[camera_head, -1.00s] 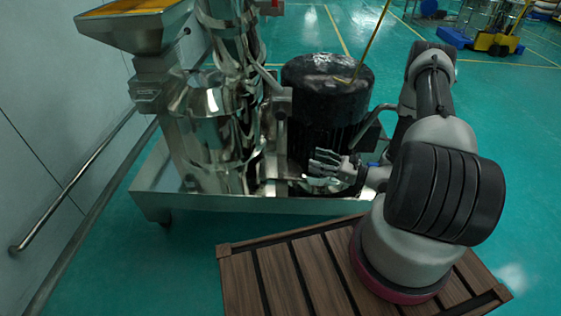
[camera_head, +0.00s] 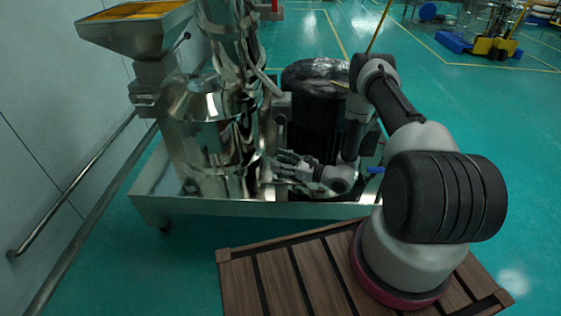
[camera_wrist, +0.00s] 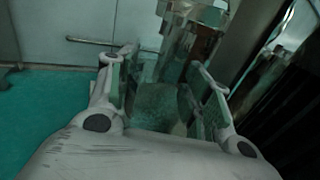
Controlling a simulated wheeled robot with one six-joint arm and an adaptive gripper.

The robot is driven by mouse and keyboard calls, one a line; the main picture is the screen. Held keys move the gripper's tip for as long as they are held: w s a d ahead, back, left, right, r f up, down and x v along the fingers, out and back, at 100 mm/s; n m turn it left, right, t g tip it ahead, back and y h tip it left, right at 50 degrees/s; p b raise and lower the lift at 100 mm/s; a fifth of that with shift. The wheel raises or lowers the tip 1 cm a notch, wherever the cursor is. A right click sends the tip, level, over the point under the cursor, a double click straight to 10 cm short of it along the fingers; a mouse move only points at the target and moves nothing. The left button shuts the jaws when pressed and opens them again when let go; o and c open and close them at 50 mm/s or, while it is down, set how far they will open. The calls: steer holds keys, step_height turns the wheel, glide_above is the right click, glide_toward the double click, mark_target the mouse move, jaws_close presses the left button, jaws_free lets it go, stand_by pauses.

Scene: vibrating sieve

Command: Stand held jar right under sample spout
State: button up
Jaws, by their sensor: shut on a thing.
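My gripper (camera_head: 279,166) is at the machine's right side in the head view, low over its base tray and pointing left. In the wrist view my gripper (camera_wrist: 160,82) has its two fingers apart around a clear, greenish jar (camera_wrist: 162,106). The jar is dim and see-through, so its rim and tilt are hard to tell. In the head view I cannot make it out against the shiny metal. The steel sieve machine (camera_head: 205,125) stands just beyond the fingertips. A shiny metal part (camera_wrist: 190,35) rises beyond the jar; I cannot tell whether it is the sample spout.
A black motor (camera_head: 315,105) stands behind my gripper. The steel base tray (camera_head: 250,209) has a raised front edge below my forearm. A feed hopper (camera_head: 135,32) is at the upper left. A wooden slatted platform (camera_head: 290,275) lies in front.

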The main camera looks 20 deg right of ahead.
steer(key=o, duration=1.1)
steer(key=shift+f, duration=0.1)
